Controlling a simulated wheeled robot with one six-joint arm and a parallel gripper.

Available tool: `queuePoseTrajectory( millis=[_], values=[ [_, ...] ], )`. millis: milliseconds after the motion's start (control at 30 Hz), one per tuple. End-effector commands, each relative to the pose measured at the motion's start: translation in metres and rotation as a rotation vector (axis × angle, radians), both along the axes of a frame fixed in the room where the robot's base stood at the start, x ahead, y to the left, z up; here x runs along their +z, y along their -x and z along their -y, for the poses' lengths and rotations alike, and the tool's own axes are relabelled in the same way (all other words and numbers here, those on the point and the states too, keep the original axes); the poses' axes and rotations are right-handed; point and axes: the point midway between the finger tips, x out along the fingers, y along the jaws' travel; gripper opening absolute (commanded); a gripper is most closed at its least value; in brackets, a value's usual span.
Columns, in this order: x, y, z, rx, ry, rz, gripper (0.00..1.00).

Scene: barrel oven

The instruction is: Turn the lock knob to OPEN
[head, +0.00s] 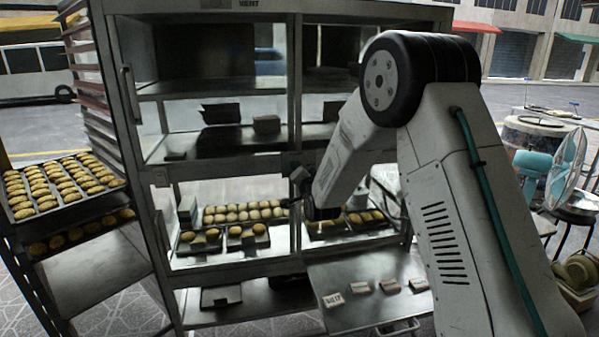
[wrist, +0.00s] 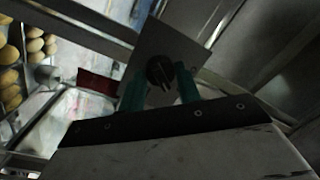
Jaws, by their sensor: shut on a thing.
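The lock knob (wrist: 161,70) is a dark round knob with a pale slot-like mark, on a square grey plate (wrist: 165,42) in the wrist view. My gripper (wrist: 160,88) has teal fingers, one on each side of the knob, and is shut on it. No lettering on the plate is readable, so I cannot tell the knob's setting. In the head view, my gripper (head: 300,178) is at the middle post of the large glass-fronted metal oven (head: 293,120). There the knob is too small and too covered to make out.
Buns lie on trays (head: 247,215) inside the oven. A rack at the left holds a bun tray (head: 60,185). A metal cart (head: 350,290) with several small labelled blocks stands in front, low down. A blue fan (head: 533,162) and other clutter stand at the right.

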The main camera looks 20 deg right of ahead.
Motion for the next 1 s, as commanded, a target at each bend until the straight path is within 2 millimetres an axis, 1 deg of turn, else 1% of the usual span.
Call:
queuePoseTrajectory(
  millis=[600, 800, 1000],
  values=[
    [-0.0014, 0.0000, -0.0009, -0.001, -0.576, 0.034, 0.10],
    [-0.0014, 0.0000, -0.0008, -0.002, -0.731, 0.045, 0.10],
    [-0.0014, 0.0000, -0.0010, -0.002, -0.841, 0.051, 0.10]
  ],
)
